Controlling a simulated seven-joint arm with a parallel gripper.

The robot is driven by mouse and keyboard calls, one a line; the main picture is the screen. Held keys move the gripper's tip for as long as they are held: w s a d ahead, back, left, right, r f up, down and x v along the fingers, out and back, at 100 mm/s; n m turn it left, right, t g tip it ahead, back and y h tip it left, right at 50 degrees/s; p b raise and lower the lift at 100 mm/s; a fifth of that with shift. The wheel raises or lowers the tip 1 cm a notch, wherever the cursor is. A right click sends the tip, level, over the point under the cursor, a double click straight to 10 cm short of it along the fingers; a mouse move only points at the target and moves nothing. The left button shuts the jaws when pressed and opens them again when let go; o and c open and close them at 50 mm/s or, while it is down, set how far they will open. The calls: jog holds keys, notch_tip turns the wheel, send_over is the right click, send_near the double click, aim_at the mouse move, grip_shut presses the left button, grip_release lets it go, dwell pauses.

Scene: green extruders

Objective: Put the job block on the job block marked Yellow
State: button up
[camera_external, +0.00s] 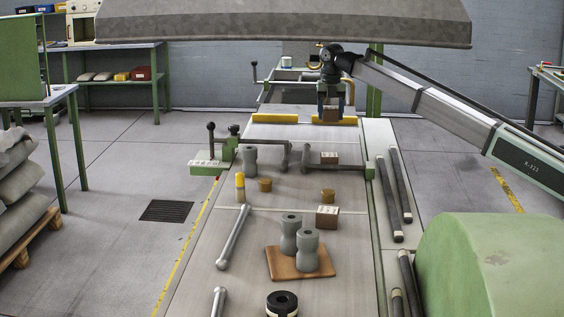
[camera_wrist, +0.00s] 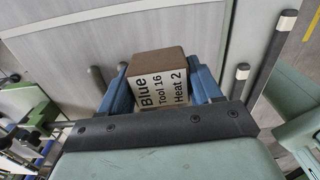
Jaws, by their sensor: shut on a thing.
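A brown job block (camera_wrist: 160,62) with a white label reading "Blue Tool 16 Heat 2" sits between the blue fingers of my gripper (camera_wrist: 163,88) in the wrist view. My gripper (camera_external: 331,102) is shut on it at the far end of the bench in the external view, by the yellow bars. The held block (camera_external: 330,115) shows small below the fingers; whether it touches the surface there I cannot tell. Two more labelled job blocks stand on the bench: one farther back (camera_external: 329,158) and one nearer (camera_external: 327,217). Their labels are too small to read, so which is Yellow I cannot tell.
Grey spools (camera_external: 308,250) stand on a brown board (camera_external: 288,274). A grey spool (camera_external: 250,160), a yellow-topped cylinder (camera_external: 240,187), small brown pieces (camera_external: 265,185) and a metal wrench-like bar (camera_external: 234,238) lie around. Bare bench shows at left front.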

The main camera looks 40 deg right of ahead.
jog(key=s+a+r+n, duration=0.1)
jog(key=s+a, duration=0.4)
jog(key=a, duration=0.5)
jog(key=s+a+r+n, duration=0.15)
jog(key=s+a, duration=0.35)
jog(key=a, duration=0.6)
jog(key=s+a+r+n, duration=0.1)
jog(key=s+a+n, duration=0.1)
jog(key=s+a, duration=0.6)
jog(key=r+m, duration=0.1)
jog(key=m, duration=0.4)
send_over(328, 210)
jog(key=shift+f, duration=4.8)
jog(key=shift+f, duration=0.15)
jog(key=o, duration=1.1)
